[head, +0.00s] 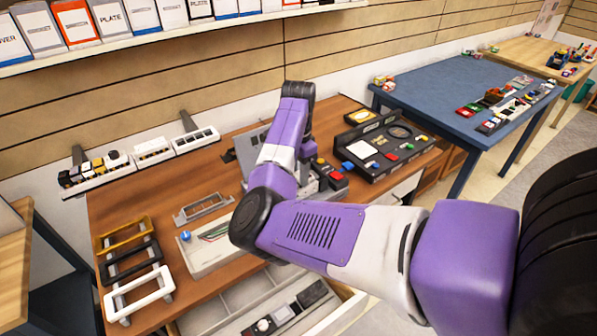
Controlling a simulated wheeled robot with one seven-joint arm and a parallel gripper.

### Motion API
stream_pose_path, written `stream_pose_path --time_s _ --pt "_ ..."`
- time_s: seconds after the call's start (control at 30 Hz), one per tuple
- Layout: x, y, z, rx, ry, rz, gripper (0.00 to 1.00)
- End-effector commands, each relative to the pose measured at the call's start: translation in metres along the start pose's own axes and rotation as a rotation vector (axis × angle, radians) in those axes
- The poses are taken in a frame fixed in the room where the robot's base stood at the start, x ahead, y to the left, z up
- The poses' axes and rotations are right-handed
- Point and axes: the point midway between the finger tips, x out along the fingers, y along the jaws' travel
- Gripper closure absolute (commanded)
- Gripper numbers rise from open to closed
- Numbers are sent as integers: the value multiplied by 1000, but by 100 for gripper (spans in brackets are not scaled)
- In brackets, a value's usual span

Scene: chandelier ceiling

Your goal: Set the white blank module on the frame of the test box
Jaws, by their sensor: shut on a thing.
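My purple and white arm crosses the middle of the head view. My gripper's fingers, and anything between them, are hidden behind my own arm. A low white box (205,257) with coloured wires and a blue button lies on the brown table. A grey rectangular frame (203,207) with an opening sits just behind it. I cannot tell whether these are the test box and its frame. White pieces sit in a rack (152,151) by the wall, too small to tell apart as blank modules.
Gold (123,236), black (130,262) and white (138,295) cover frames lie at the table's left. A black console (386,146) with buttons stands at the right. An open drawer (260,303) juts out in front. Bare wood (150,205) shows between the racks and cover frames.

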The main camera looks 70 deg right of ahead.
Motion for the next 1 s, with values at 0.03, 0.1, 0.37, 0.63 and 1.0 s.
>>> stream_pose_path --time_s 0.03,0.1,0.37,0.63,1.0 --pt "0 0 0 0 0 0 98" --pt "0 0 0 0 0 0 98" --pt "0 0 0 0 0 -1 34" --pt "0 0 0 0 0 0 34" --pt "-19 0 0 1 0 0 34"
